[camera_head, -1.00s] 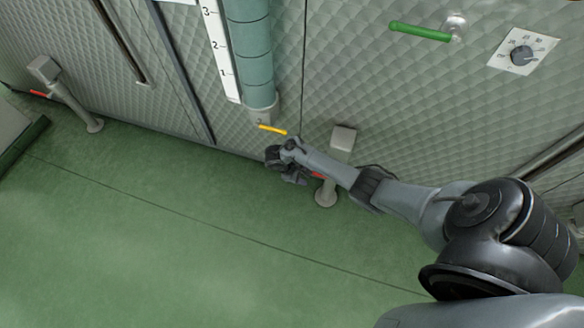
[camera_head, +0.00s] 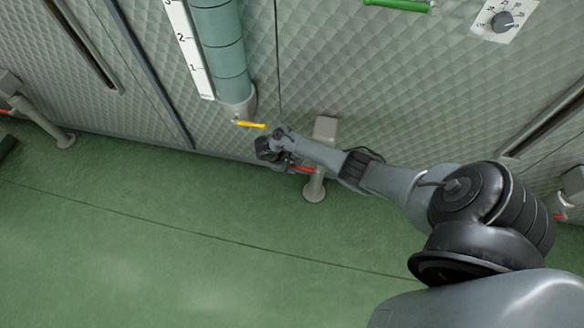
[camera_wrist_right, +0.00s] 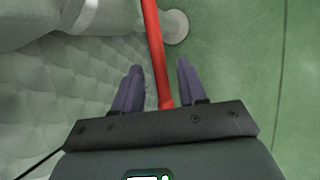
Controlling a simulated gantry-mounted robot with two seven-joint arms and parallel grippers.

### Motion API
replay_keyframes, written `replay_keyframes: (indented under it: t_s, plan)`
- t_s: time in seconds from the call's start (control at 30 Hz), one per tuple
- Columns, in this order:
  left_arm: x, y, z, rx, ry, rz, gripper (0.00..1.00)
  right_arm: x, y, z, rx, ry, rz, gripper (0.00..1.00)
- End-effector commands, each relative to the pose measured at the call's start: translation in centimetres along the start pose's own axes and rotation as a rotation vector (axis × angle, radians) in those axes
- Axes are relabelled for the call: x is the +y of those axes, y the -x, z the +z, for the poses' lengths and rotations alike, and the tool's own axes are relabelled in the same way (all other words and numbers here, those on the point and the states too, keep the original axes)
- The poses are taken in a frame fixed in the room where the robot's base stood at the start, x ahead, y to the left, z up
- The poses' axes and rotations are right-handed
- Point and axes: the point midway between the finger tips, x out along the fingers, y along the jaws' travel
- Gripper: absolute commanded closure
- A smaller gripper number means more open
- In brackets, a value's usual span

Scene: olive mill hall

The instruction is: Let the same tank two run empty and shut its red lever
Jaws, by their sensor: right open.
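The red lever (camera_head: 300,168) sticks out sideways from the grey outlet post (camera_head: 314,187) at the foot of the quilted tank wall (camera_head: 350,60). My right gripper (camera_head: 275,158) is at the lever's free end. In the right wrist view, the red lever (camera_wrist_right: 155,50) runs between the two spread fingers of my right gripper (camera_wrist_right: 155,85), with gaps on both sides. The fingers are open and not clamped on it. Part of the lever and post is hidden behind my right arm in the head view. My left gripper is not in view.
A teal sight tube (camera_head: 218,45) with a numbered scale (camera_head: 190,50) and a yellow lever (camera_head: 250,124) is just above the gripper. A green handle (camera_head: 398,4) and a dial (camera_head: 502,21) are higher up. The green floor (camera_head: 150,240) is clear.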

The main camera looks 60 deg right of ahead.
Motion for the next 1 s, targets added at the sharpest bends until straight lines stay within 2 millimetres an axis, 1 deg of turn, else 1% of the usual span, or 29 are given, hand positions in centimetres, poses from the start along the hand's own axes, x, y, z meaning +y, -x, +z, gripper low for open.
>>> replay_keyframes:
  t_s: [0.03,0.1,0.4,0.43,0.6,0.67,0.7,1.0]
  plan:
    - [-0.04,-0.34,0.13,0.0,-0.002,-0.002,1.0,0.0,-0.45,-0.02,-0.001,0.0,0.001,0.59]
    - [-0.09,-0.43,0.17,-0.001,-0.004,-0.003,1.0,0.03,-0.63,0.01,-0.001,0.0,0.001,0.59]
    - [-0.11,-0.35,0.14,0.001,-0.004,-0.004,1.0,0.05,-0.68,0.06,-0.001,-0.001,0.0,0.59]
    - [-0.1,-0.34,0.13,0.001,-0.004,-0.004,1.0,0.05,-0.68,0.06,-0.001,-0.001,0.0,0.62]
    - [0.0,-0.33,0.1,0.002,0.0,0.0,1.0,0.03,-0.67,0.05,-0.001,-0.001,0.0,0.88]
    - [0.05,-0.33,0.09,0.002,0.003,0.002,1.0,0.03,-0.67,0.04,0.0,-0.001,0.0,0.97]
    - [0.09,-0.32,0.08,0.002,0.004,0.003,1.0,0.03,-0.67,0.04,0.0,-0.001,0.0,1.0]
    - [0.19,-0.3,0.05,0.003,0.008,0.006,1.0,0.03,-0.64,0.03,0.0,-0.001,0.0,1.0]
